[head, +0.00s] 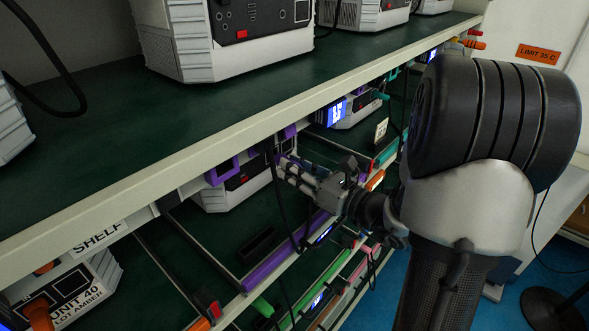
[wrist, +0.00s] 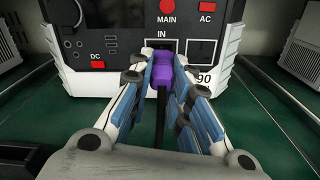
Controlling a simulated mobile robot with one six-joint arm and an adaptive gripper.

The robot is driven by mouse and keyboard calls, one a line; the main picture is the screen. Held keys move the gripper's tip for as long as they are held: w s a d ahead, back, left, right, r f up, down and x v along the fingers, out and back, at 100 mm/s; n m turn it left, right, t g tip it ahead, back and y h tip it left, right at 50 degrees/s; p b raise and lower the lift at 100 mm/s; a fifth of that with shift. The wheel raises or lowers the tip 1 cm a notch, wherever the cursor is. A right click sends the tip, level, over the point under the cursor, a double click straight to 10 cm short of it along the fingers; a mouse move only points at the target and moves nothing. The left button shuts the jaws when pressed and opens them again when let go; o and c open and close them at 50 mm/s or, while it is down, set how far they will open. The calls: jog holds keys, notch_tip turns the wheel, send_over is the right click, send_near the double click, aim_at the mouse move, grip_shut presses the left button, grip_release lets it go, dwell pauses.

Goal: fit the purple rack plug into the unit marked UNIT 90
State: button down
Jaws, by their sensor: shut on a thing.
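The purple rack plug (wrist: 161,72) is held between the fingers of my gripper (wrist: 163,84) in the wrist view. Its front end is at or close to the socket marked IN on the dark front panel of the unit (wrist: 115,25). A label ending in 90 (wrist: 205,78) shows on that unit, partly hidden by the right finger. The plug covers most of the socket, so I cannot tell whether it is inside. In the head view my gripper (head: 280,165) reaches under the upper shelf toward a white unit (head: 235,192) with purple parts.
The upper shelf edge (head: 160,165) runs above my gripper. A black cable hangs in front of the lower shelf.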

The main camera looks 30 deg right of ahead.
jog(key=shift+x, duration=1.35)
jog(key=c, duration=1.4)
grip_release()
jog(key=shift+w, duration=0.1)
